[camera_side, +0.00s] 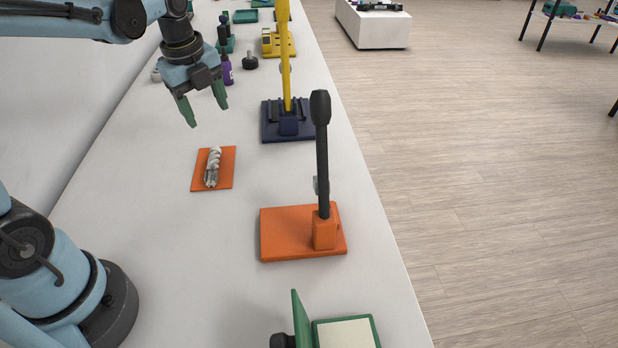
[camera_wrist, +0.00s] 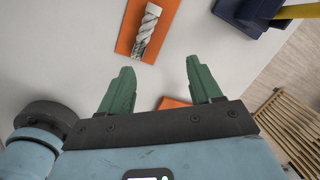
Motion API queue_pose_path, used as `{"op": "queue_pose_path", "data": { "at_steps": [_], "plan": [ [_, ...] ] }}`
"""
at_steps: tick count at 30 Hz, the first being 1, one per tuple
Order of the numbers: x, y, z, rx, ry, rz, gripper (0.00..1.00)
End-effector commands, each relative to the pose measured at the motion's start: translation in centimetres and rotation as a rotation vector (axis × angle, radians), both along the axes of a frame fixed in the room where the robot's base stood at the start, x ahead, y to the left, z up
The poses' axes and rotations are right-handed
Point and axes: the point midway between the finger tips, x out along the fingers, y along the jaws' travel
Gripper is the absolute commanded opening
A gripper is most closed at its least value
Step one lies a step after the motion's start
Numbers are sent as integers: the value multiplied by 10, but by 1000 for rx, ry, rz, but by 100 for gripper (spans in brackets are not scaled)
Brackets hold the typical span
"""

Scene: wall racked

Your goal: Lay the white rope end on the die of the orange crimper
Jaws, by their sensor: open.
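The white rope end (camera_side: 213,160) is a short twisted piece lying on a flat orange pad (camera_side: 226,178) on the bench; it also shows in the wrist view (camera_wrist: 149,22), at the top. The orange crimper (camera_side: 285,230) stands nearer the camera and to the right of the pad. Its black lever (camera_side: 322,165) is raised upright. Its die cannot be made out clearly. My gripper (camera_side: 206,112) is open and empty, above the bench and beyond the pad in the side view. Its green fingers (camera_wrist: 165,85) are spread apart in the wrist view.
A dark blue press (camera_side: 270,125) with a tall yellow lever stands beyond the crimper. A green hinged box (camera_side: 348,325) is at the near edge. A purple bottle (camera_side: 226,70) and a black knob (camera_side: 250,62) stand farther back. The bench around the pad is clear.

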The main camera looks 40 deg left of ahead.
Motion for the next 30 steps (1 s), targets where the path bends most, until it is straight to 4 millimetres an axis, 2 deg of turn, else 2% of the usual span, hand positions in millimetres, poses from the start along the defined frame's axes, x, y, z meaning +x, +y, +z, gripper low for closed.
{"op": "queue_pose_path", "data": {
  "at_steps": [6, 12, 17, 24, 30],
  "plan": [
    [13, 27, -11, 17, 110, -387, 64],
    [17, 38, -17, 10, 154, -578, 64],
    [17, 39, -27, 8, 161, -611, 64],
    [17, 39, -63, 8, 159, -609, 64],
    [17, 39, -83, 9, 159, -608, 64]
  ]
}}
